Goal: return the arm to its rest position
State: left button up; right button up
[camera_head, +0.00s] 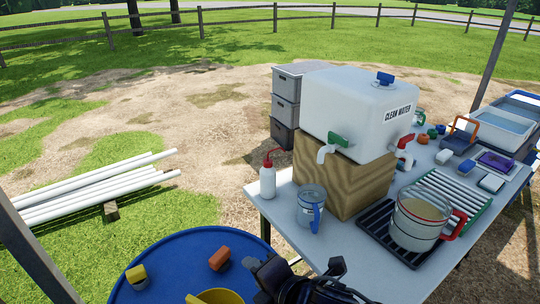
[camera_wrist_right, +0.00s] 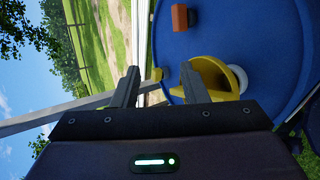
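My right gripper shows in the right wrist view (camera_wrist_right: 160,70), with its two dark fingers apart and nothing held between them. Dark gripper and arm parts (camera_head: 298,284) show at the bottom of the head view, between the blue round top (camera_head: 180,262) and the front of the table (camera_head: 350,262). They are cut off by the lower edge. My left gripper is not seen in either view.
On the blue top are an orange block (camera_head: 219,258), a yellow item (camera_head: 137,277) and a yellow scoop-like piece (camera_wrist_right: 212,78). A measuring jug (camera_head: 311,208), wash bottle (camera_head: 268,182), clean-water tank (camera_head: 358,105) and larger jug (camera_head: 414,226) stand on the table.

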jog(key=s+d+f+m+g+h, duration=0.2)
jog(key=s+d+f+m, duration=0.25)
jog(key=d+m, duration=0.35)
jog(key=s+d+f+m+g+h, duration=0.25)
jog(key=d+f+m, duration=0.25)
jog(key=d+m, duration=0.3)
jog(key=s+d+f+m+g+h, duration=0.1)
jog(key=s+d+f+m+h, duration=0.25)
jog(key=d+m, duration=0.45)
notch_tip(320, 180, down, 31)
jog(key=s+a+m+g+y, duration=0.1)
jog(key=s+a+g, duration=0.1)
jog(key=s+d+f, duration=0.3)
jog(key=s+f, duration=1.4)
jog(key=s, duration=0.2)
jog(key=shift+s+g, duration=0.15)
jog(key=shift+g, duration=0.2)
